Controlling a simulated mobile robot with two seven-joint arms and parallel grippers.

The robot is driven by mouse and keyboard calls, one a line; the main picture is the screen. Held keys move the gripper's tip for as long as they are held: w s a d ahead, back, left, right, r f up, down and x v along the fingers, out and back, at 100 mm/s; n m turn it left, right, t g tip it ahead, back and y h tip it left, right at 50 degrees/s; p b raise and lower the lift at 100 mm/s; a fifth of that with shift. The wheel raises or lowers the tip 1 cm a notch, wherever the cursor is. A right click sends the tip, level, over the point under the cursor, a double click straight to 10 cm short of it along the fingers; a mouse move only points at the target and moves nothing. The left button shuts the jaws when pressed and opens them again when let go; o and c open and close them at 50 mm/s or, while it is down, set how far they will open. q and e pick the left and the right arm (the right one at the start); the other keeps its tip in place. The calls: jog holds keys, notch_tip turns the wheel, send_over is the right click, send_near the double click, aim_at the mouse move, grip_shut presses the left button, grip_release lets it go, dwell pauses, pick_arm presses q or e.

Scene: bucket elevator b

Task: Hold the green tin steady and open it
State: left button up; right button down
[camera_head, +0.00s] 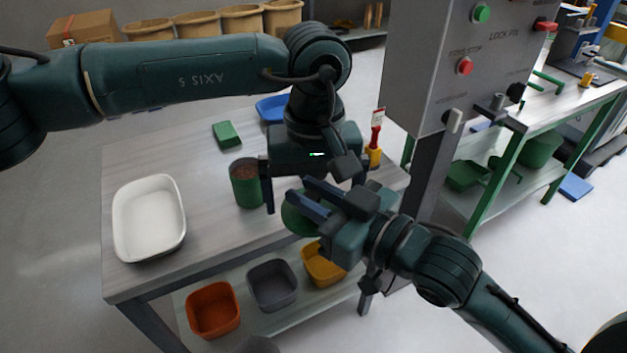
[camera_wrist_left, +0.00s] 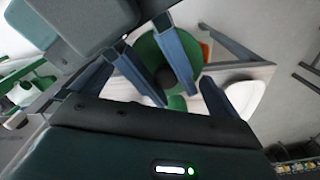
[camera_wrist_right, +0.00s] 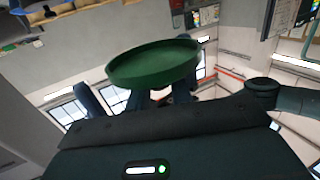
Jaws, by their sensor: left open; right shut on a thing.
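The green tin (camera_head: 246,186) stands upright and uncovered on the table, with brown contents (camera_head: 245,171) visible inside. My left gripper (camera_head: 313,190) is open and points down just right of the tin; its near finger shows beside the tin's right edge, and I cannot tell whether they touch. My right gripper (camera_head: 299,190) is shut on the round green lid (camera_head: 296,220), held at the table's front edge, apart from the tin. The lid fills the middle of the right wrist view (camera_wrist_right: 155,64). It also shows in the left wrist view (camera_wrist_left: 150,48), between the fingers.
A white tray (camera_head: 120,232) stands at the table's left and a green block (camera_head: 226,134) behind the tin. A blue tray (camera_head: 270,107) and a red brush (camera_head: 377,122) are further back. A grey control box (camera_head: 440,80) rises at the right. Bins, one orange (camera_head: 213,311), sit below.

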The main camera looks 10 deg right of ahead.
pick_arm(q)
jog(key=shift+c, duration=0.2)
jog(key=shift+d, duration=0.1)
jog(key=c, duration=0.9)
pick_arm(e)
jog(key=c, duration=1.2)
grip_release()
pick_arm(q)
jog(key=shift+r, duration=0.1)
pick_arm(e)
jog(key=shift+o, duration=0.2)
